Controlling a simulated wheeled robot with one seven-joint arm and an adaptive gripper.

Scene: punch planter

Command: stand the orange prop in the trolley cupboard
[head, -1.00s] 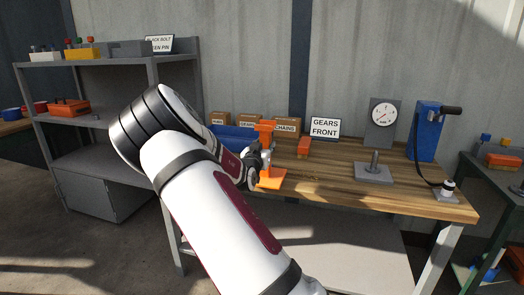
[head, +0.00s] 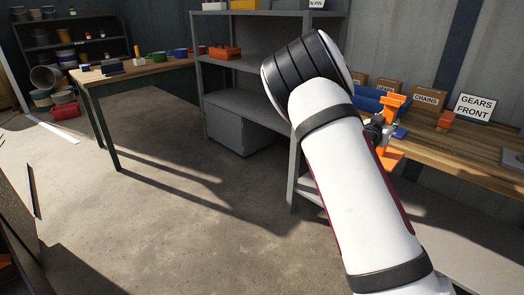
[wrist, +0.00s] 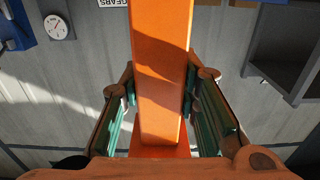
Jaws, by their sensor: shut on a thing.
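The orange prop (head: 393,102) is upright, with a wide flat top and a wide foot. My gripper (head: 384,131) is shut on its narrow middle, in front of the workbench. In the wrist view the prop (wrist: 162,60) stands between both fingers of my gripper (wrist: 160,100). I cannot tell whether its foot touches the bench. A grey cupboard (head: 241,135) sits low in the grey shelf unit, left of my arm. Its front looks shut, and its inside is hidden. I cannot tell for sure that this is the trolley cupboard.
The workbench (head: 455,158) carries cardboard boxes (head: 425,98), a blue bin (head: 368,100), a small orange block (head: 446,119) and a GEARS FRONT sign (head: 475,108). An orange toolbox (head: 224,52) is on the shelf unit. A wooden table (head: 130,72) stands farther left. Open floor (head: 170,190) lies between.

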